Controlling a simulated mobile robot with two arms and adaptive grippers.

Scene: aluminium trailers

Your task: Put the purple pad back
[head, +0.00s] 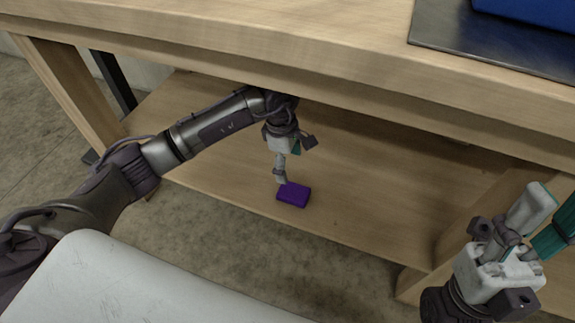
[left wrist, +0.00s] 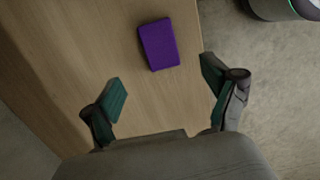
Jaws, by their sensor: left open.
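The purple pad (head: 293,195) lies flat on the lower wooden shelf, close to its front edge. It also shows in the left wrist view (left wrist: 158,44), beyond the fingertips and between their lines. My left gripper (head: 281,178) points down just behind the pad in the head view. In the left wrist view its two fingers (left wrist: 162,88) are spread wide with nothing between them. The pad appears free of the fingers. My right gripper (head: 540,222) is at the lower right, pointing up, its fingers apart and no object seen between them.
The wooden tabletop (head: 240,30) overhangs the lower shelf (head: 370,190), so my left arm reaches in under it. A dark metal sheet with a blue object (head: 530,10) lies on top at the right. The shelf around the pad is clear.

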